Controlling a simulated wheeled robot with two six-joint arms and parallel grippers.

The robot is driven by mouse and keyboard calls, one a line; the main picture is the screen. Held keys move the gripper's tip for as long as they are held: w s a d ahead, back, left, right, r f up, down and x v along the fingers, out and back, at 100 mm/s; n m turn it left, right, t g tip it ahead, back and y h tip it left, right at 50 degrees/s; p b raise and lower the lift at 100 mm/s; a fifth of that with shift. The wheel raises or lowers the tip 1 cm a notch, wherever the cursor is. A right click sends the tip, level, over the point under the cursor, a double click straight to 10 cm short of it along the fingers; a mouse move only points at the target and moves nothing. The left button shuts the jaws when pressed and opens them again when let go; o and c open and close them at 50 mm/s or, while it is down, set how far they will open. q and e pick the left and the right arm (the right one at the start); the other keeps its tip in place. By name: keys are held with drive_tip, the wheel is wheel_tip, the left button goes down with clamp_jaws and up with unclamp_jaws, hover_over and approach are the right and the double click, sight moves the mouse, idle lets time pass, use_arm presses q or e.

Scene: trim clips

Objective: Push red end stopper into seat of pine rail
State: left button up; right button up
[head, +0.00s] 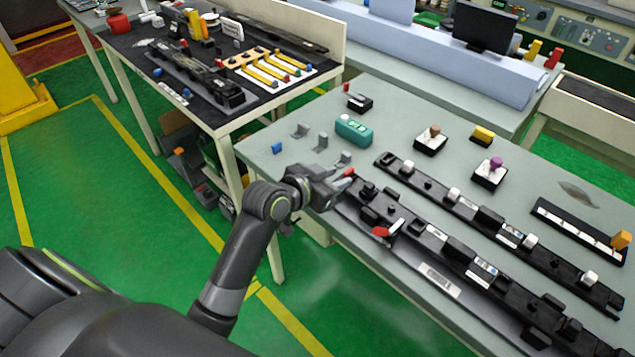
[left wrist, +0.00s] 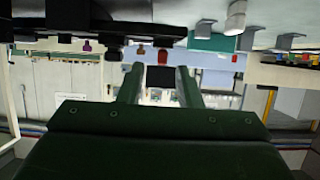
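A small red piece (head: 349,172), which looks like the red end stopper, shows right at the tips of my left gripper (head: 335,187), by the near rail's far-left end. The left wrist view shows a red piece (left wrist: 162,56) in line with the gap between two separated fingers (left wrist: 158,80); nothing is clearly clamped. Two long black rails lie on the grey table: a near rail (head: 430,237) and a far rail (head: 455,203). I cannot tell which is the pine rail, and the seat is not clear. My right gripper is not in view.
A teal box (head: 353,130), grey brackets (head: 322,142), and blocks with purple (head: 496,163) and brown (head: 435,130) knobs stand behind. A second table (head: 225,110) stands to the left, across green floor.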

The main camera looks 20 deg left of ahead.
use_arm(q)
drive_tip(key=v, duration=0.6)
drive_tip(key=shift+r, duration=0.1)
idle(0.3)
